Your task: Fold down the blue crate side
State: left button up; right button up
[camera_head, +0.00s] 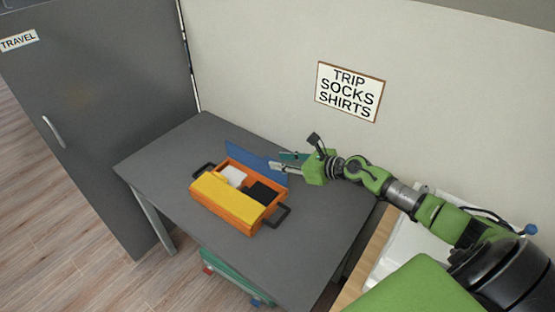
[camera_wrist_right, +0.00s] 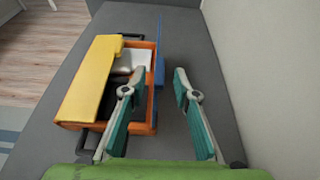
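The orange crate (camera_head: 238,210) sits on the grey table with a black handle at each end. Its blue side (camera_head: 245,158) stands up along the wall-side edge; it also shows edge-on in the wrist view (camera_wrist_right: 160,64). A yellow side (camera_head: 226,201) lies across the opposite part of the top. My right gripper (camera_head: 278,161) is open at the right end of the blue side. In the wrist view its teal-padded fingers (camera_wrist_right: 159,76) are spread, with the blue side's line between their tips. Contact cannot be told. My left gripper is out of view.
A white item (camera_head: 234,175) and a black item (camera_head: 262,193) lie in the crate. The grey table (camera_head: 165,165) is clear around it. A wall with a sign (camera_head: 349,91) rises behind, and a grey cabinet (camera_head: 95,100) stands left.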

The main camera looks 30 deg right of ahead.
jog(key=shift+x, duration=1.1)
grip_shut()
